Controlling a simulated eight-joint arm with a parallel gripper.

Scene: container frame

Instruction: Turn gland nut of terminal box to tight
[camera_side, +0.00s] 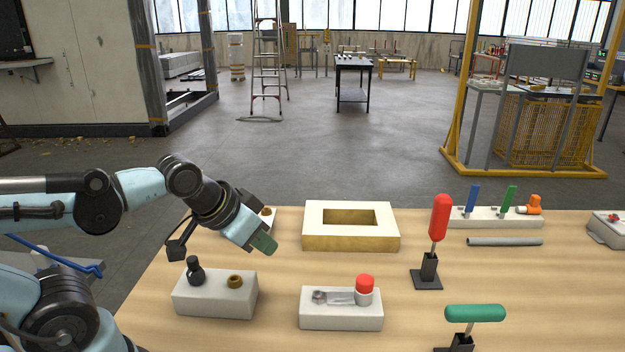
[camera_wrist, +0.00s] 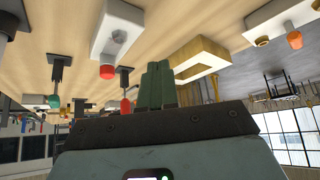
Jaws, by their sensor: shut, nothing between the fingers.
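My gripper (camera_side: 264,243) has green fingers that are shut and empty, held in the air above the left part of the table. The fingers (camera_wrist: 157,85) are together in the wrist view. A pale box (camera_side: 266,225) with a brass nut-like ring (camera_side: 267,211) stands behind my gripper, mostly hidden by it. Another pale box (camera_side: 215,298) at the front left bears a brass ring (camera_side: 235,281) and a black knob (camera_side: 195,271). I cannot tell which is the terminal box, nor how tight either ring is. My gripper touches neither ring.
A pale frame with a rectangular opening (camera_side: 320,238) stands right of my gripper. A box with a red cap (camera_side: 341,315) is at the front. A red-handled tool (camera_side: 440,220) and a green-handled tool (camera_side: 475,313) stand on holders to the right. A grey rod (camera_side: 505,241) lies beyond.

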